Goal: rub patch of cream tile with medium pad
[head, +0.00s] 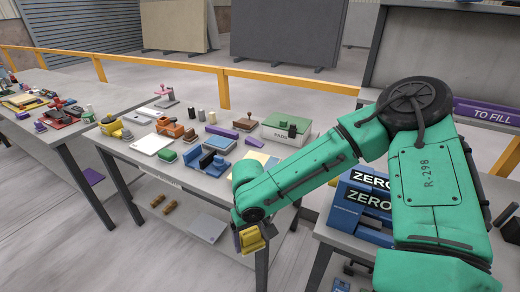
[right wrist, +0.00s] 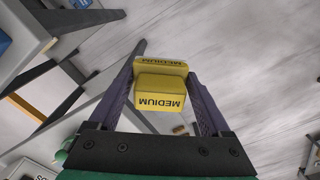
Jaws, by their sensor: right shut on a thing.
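The yellow medium pad (right wrist: 160,92), a block with MEDIUM printed on its faces, is between the fingers of my right gripper (right wrist: 160,80), which is shut on it. In the head view the yellow pad (head: 252,240) hangs in front of the workbench, clear of its top and partly hidden by my wrist. A pale, whitish tile (head: 151,144) lies flat on the left part of the workbench. A light yellowish flat piece (head: 261,158) lies near the bench's right end, partly behind my arm. I cannot tell which is the cream tile. My left gripper is out of view.
The workbench (head: 205,183) is crowded with clamps, blue and green blocks and small tools. A box with a green top (head: 287,124) stands at its back right. Blue ZERO boxes (head: 362,203) stand on the right, behind my arm. Open floor lies in front.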

